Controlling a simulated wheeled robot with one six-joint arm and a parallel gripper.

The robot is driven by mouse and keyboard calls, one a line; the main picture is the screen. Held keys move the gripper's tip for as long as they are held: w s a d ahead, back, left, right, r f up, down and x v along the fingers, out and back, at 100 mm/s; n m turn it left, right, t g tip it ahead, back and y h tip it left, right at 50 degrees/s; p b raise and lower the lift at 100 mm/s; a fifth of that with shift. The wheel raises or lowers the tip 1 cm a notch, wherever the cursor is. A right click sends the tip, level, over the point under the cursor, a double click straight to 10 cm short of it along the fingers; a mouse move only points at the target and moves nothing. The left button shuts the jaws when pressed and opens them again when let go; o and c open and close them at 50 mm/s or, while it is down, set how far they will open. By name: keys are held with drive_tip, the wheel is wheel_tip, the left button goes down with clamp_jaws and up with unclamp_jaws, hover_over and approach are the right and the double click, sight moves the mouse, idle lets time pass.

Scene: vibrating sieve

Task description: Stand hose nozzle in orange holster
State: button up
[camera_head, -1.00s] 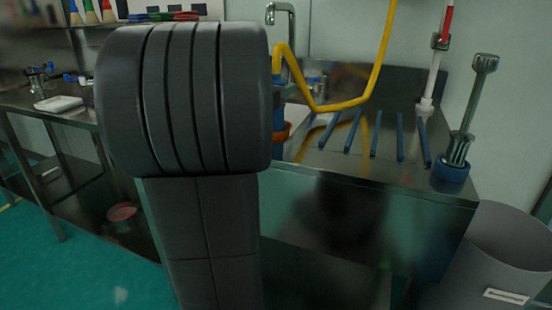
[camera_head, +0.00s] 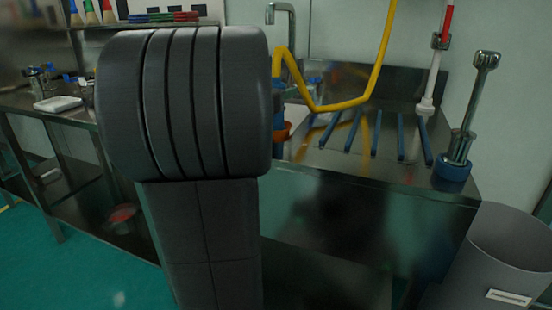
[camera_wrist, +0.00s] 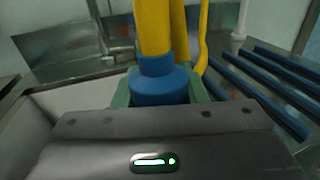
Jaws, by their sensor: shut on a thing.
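The hose nozzle (camera_wrist: 158,84) shows in the wrist view as a blue body with the yellow hose (camera_wrist: 153,28) rising from its top. My gripper (camera_wrist: 160,98) is shut around it with green fingers, one on each side. Its lower end is hidden behind my gripper body. In the head view my own arm hides the gripper. A sliver of blue shows at the arm's right edge, above an orange part (camera_head: 282,131) that looks like the holster. Most of that part is hidden, so I cannot tell whether the nozzle is inside it.
A steel counter (camera_head: 350,190) with several blue bars (camera_head: 376,134) lies to the right. The yellow hose loops above it. A chrome post with a blue base (camera_head: 453,168) stands at its right end. A grey bin (camera_head: 495,260) stands beside it. A sink basin (camera_wrist: 75,95) shows in the wrist view.

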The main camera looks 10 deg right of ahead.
drive_tip(key=shift+f+b, duration=0.5)
drive_tip(key=shift+b, duration=0.15)
idle(0.8)
drive_tip(key=o, duration=1)
drive_tip(key=shift+o, duration=0.2)
drive_tip(key=p+v, duration=0.3)
drive_tip(key=v, duration=1)
drive_tip(key=shift+s+a, duration=0.3)
drive_tip(key=shift+w+d, duration=0.1)
drive_tip(key=b+x, duration=0.3)
drive_tip(key=x, duration=1)
drive_tip(key=shift+w+d+f, duration=0.1)
drive_tip(key=shift+w+d, duration=0.05)
drive_tip(key=shift+d, duration=0.05)
drive_tip(key=shift+w+d, duration=0.1)
drive_tip(key=shift+r, duration=0.2)
